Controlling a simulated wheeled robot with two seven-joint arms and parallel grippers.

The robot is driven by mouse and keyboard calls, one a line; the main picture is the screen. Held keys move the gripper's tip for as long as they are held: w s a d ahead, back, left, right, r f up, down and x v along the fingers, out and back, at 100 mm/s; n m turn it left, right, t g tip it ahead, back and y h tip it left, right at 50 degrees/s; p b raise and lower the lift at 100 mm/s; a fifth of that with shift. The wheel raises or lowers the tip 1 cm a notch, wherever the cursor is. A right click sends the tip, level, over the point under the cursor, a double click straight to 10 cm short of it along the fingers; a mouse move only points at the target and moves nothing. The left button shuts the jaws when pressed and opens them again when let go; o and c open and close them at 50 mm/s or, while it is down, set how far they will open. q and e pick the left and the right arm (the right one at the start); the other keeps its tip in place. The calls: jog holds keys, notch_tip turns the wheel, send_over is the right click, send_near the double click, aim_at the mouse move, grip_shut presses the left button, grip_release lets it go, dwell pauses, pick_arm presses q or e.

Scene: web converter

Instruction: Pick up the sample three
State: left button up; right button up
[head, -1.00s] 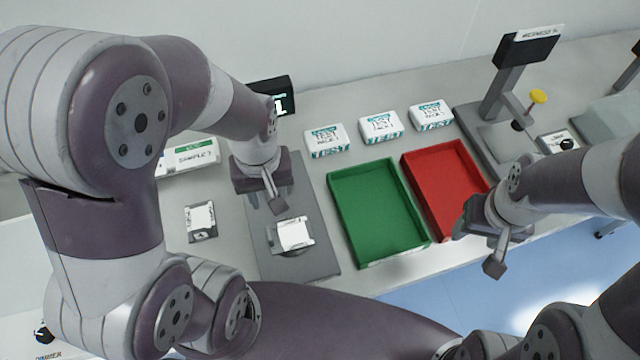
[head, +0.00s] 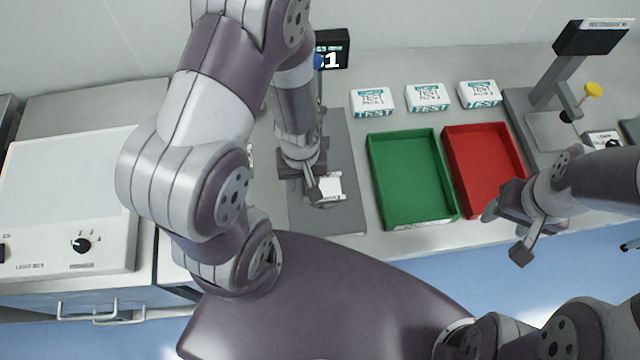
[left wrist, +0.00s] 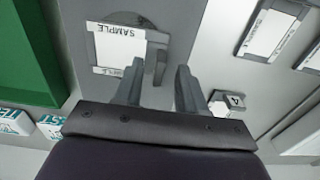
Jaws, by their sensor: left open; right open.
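A white sample card (head: 331,186) lies on the grey plate of a scale (head: 350,214). In the left wrist view this card (left wrist: 119,46) reads "SAMPLE"; I cannot make out its number. My left gripper (head: 313,192) is open and empty, above the scale beside the card. In the left wrist view its fingers (left wrist: 157,82) point toward the card's right side. More white labelled cards (left wrist: 268,32) lie beside the scale there; in the head view my left arm mostly hides them. My right gripper (head: 506,231) is open and empty by the table's front edge.
A green tray (head: 375,180) and a red tray (head: 455,180) stand right of the scale. Several white test packs (head: 427,97) line up behind them.

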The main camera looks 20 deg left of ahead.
pick_arm(q)
jog(key=shift+w, duration=0.1)
jog(key=c, duration=0.7)
grip_shut()
